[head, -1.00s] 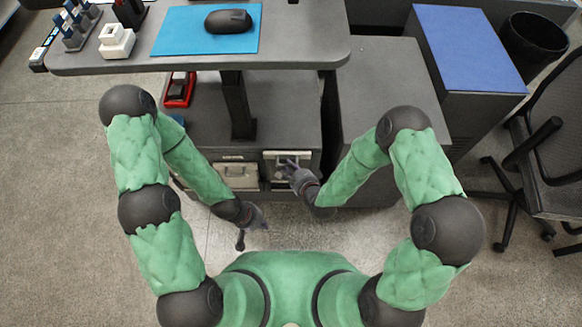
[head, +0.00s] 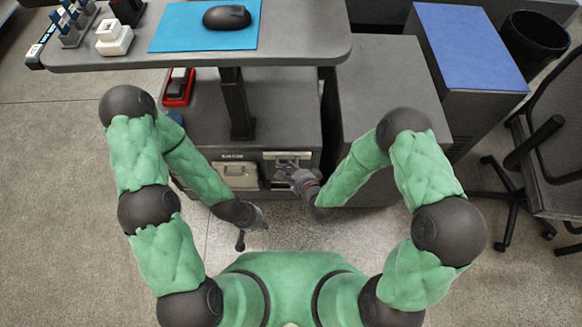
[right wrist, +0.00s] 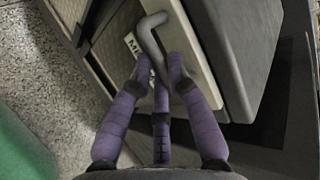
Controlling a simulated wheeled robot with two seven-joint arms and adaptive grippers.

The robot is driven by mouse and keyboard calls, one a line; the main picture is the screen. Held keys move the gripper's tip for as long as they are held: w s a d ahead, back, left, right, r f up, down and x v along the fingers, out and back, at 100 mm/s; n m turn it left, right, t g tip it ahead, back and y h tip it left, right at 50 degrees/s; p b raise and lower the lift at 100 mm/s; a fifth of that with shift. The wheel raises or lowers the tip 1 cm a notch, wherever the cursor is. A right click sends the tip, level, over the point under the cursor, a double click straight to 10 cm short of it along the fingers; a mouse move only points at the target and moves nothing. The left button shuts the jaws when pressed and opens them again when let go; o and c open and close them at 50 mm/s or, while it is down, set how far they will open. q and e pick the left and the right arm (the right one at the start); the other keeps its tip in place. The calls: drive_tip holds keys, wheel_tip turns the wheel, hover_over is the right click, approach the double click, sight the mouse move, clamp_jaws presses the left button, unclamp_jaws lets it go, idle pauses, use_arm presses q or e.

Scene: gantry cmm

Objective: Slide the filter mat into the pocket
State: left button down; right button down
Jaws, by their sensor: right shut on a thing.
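My right gripper (head: 287,171) is at the right-hand opening of the low cabinet front, which has a pale frame (head: 288,155). What the handle belongs to is partly hidden by the fingers. I cannot clearly make out the filter mat or tell the pocket's inside. Left of that opening is a pale panel (head: 236,176) with a handle. My left gripper (head: 254,222) hangs low in front of the cabinet, apart from it; its finger state is unclear.
A desk top (head: 290,40) with a blue mat (head: 175,35) and a black mouse (head: 227,17) overhangs the cabinet. The floor at left is clear.

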drive_tip(key=shift+f, duration=0.15)
drive_tip(key=shift+f, duration=0.85)
drive_tip(key=shift+f, duration=1.4)
drive_tip(key=shift+f, duration=1.2)
